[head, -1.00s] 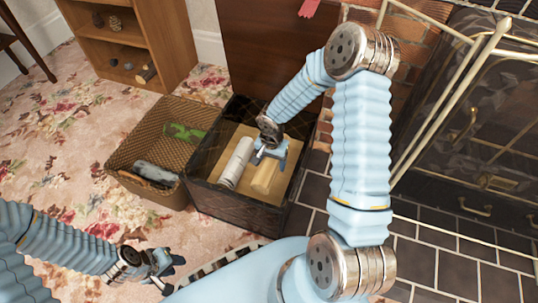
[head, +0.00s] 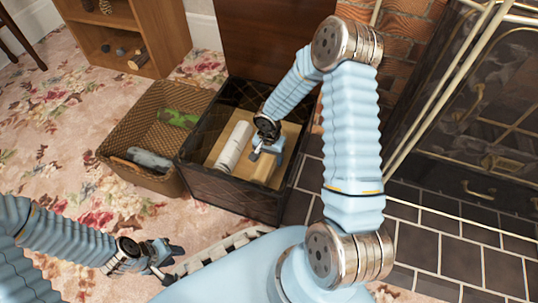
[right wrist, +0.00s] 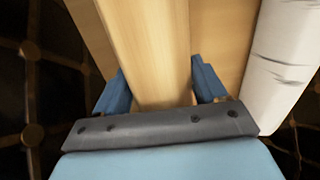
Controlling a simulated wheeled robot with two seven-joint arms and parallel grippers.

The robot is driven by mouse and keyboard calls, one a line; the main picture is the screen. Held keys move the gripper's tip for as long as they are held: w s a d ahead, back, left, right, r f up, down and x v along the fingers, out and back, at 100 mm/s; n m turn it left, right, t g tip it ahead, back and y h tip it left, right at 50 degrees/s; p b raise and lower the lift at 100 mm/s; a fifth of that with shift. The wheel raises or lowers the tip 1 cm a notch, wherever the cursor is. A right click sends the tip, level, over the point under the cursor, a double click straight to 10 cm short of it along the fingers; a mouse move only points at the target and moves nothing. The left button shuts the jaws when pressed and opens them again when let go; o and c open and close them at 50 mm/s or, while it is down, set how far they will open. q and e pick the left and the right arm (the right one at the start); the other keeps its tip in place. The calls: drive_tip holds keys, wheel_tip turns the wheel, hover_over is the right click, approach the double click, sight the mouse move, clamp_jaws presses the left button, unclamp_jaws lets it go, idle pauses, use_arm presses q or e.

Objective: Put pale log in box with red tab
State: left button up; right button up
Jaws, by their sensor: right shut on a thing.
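The pale log (head: 258,170) is a tan, smooth piece of wood inside the dark box (head: 228,196). My right gripper (head: 268,150) reaches down into this box and is shut on the pale log. In the right wrist view, the pale log (right wrist: 150,50) runs between the two blue fingers (right wrist: 160,88). A white-barked log (head: 234,146) lies beside it in the same box and also shows in the right wrist view (right wrist: 280,60). My left gripper (head: 171,262) is open and empty above the floor. No red tab shows now.
A brown woven box (head: 120,150) stands left of the dark box, with a green thing (head: 180,118) and a grey thing (head: 148,158) inside. A wooden shelf (head: 165,45) stands behind. A brass-framed fire screen (head: 480,110) is at right. Carpet is clear at left.

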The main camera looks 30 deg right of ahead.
drive_tip(key=shift+f, duration=0.6)
idle(0.3)
drive_tip(key=o, duration=1.4)
drive_tip(key=shift+f, duration=0.1)
wheel_tip(320, 180, up, 14)
drive_tip(key=p, duration=0.3)
drive_tip(key=shift+p, duration=0.4)
